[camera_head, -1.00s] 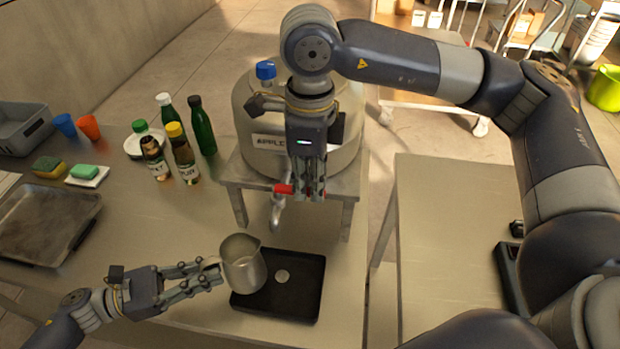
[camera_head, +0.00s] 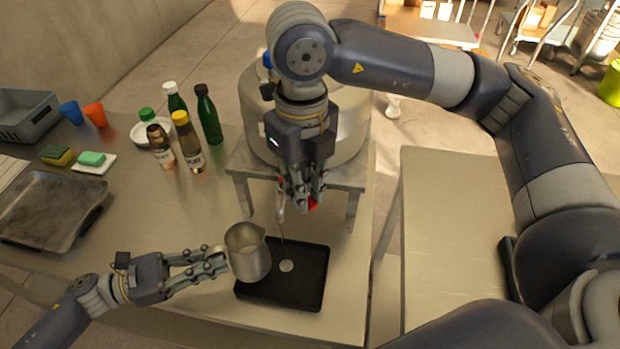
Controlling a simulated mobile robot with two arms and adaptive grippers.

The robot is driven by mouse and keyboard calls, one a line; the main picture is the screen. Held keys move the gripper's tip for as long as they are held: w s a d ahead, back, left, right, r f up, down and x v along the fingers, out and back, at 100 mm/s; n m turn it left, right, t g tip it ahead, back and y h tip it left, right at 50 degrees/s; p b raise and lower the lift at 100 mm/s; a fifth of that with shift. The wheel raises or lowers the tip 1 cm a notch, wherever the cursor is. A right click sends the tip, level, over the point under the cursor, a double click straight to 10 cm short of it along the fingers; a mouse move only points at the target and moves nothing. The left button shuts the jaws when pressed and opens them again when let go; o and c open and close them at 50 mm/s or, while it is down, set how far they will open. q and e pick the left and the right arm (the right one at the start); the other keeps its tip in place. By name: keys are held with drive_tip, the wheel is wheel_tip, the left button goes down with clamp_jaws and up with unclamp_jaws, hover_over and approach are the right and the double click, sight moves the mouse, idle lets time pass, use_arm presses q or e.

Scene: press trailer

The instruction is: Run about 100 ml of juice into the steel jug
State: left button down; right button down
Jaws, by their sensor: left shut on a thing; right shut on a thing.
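My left gripper (camera_head: 218,262) is shut on the jug's handle side. The steel juice tank (camera_head: 352,135) stands on a low metal stand (camera_head: 353,178), largely hidden behind my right arm. The jug's inside level cannot be told.
Several bottles (camera_head: 190,145) stand left of the tank. Blue and orange cups (camera_head: 95,115), a grey crate (camera_head: 28,118), sponges (camera_head: 91,158) and a metal pan (camera_head: 45,208) are further left. A bare table (camera_head: 450,230) stands at the right.

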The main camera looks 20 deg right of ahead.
drive_tip(key=shift+a+r+m, duration=0.1)
drive_tip(key=shift+a+m, duration=0.6)
drive_tip(key=shift+m, duration=0.65)
drive_tip(key=shift+a+m, duration=0.65)
drive_tip(key=shift+m, duration=0.7)
drive_tip(key=c, duration=1.6)
unclamp_jaws()
drive_tip(key=shift+o, duration=0.2)
wheel_tip(320, 180, up, 12)
